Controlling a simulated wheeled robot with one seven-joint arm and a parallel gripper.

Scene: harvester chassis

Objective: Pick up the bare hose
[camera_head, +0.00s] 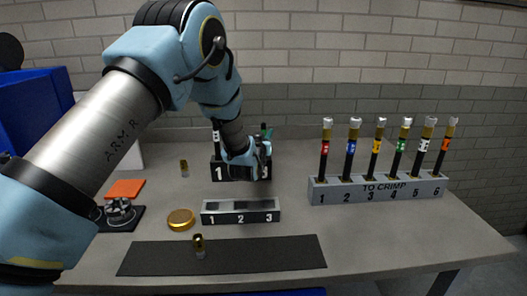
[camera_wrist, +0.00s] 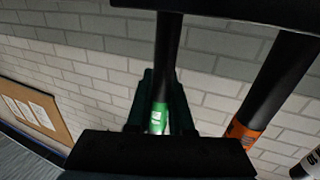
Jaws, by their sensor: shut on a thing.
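A black bare hose (camera_wrist: 168,55) with a green and white label band runs down the middle of the wrist view. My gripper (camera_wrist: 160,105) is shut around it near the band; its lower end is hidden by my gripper. In the head view my gripper (camera_head: 262,150) is over a dark numbered rack (camera_head: 219,172) at the back of the table and covers much of it. A second hose, with an orange band (camera_wrist: 243,130), is to the right in the wrist view, apart from my gripper. A white-banded hose (camera_head: 216,136) stands left of my gripper.
A grey TO CRIMP rack (camera_head: 378,190) at the right holds several upright capped hoses. A small numbered block (camera_head: 240,217), a black mat (camera_head: 225,256), a brass fitting (camera_head: 199,247), a gold disc (camera_head: 181,219) and an orange pad (camera_head: 125,189) lie in front and left.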

